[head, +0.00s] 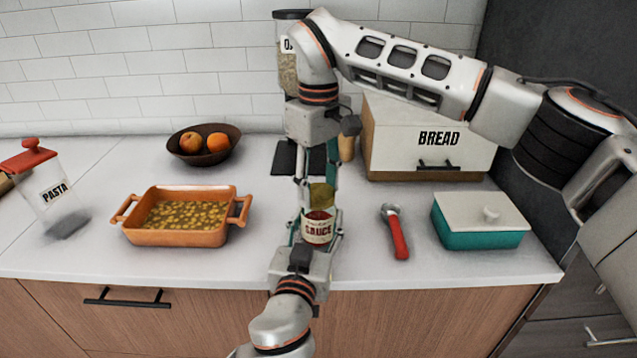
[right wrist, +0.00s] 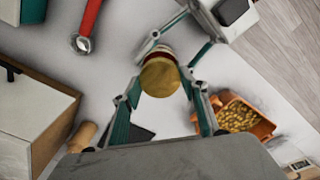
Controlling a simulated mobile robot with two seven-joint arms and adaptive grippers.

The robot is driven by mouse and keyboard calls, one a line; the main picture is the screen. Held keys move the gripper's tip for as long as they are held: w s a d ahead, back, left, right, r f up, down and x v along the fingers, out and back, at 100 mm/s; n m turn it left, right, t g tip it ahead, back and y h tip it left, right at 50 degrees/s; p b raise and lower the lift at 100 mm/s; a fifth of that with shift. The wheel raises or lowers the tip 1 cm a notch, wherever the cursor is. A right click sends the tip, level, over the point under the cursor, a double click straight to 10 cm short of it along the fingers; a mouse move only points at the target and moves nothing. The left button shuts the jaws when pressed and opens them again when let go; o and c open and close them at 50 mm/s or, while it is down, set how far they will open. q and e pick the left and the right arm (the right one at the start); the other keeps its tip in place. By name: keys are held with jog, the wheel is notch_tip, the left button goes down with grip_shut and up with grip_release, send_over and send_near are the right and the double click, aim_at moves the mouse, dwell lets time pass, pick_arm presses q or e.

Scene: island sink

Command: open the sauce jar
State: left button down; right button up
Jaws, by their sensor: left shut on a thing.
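The sauce jar (head: 318,229), with a red body and a "SAUCE" label, stands upright on the counter. Its gold lid (head: 321,194) is on top, and the lid also shows in the right wrist view (right wrist: 159,78). My left gripper (head: 316,238) comes from the front edge and is shut on the jar's body. My right gripper (head: 319,190) points down from above. In the right wrist view its fingers (right wrist: 161,82) stand apart on either side of the lid, very near its rim. Whether they touch it is unclear.
An orange casserole (head: 180,236) of food is to the left, near a pasta jar (head: 54,188) and a fruit bowl (head: 190,155). A red-handled tool (head: 396,232), a teal lidded dish (head: 482,238) and a bread box (head: 425,160) are to the right.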

jog(key=c, duration=0.3)
jog(key=n, duration=0.6)
jog(key=shift+n, duration=0.4)
jog(key=n, duration=0.3)
jog(key=shift+n, duration=0.3)
jog(key=n, duration=0.3)
jog(key=shift+n, duration=0.3)
jog(key=n, duration=1.2)
jog(key=shift+n, duration=0.3)
jog(key=n, duration=0.7)
jog(key=shift+r, duration=0.1)
jog(key=n, duration=0.6)
jog(key=shift+n, duration=0.4)
jog(key=n, duration=1.3)
jog(key=shift+n, duration=0.3)
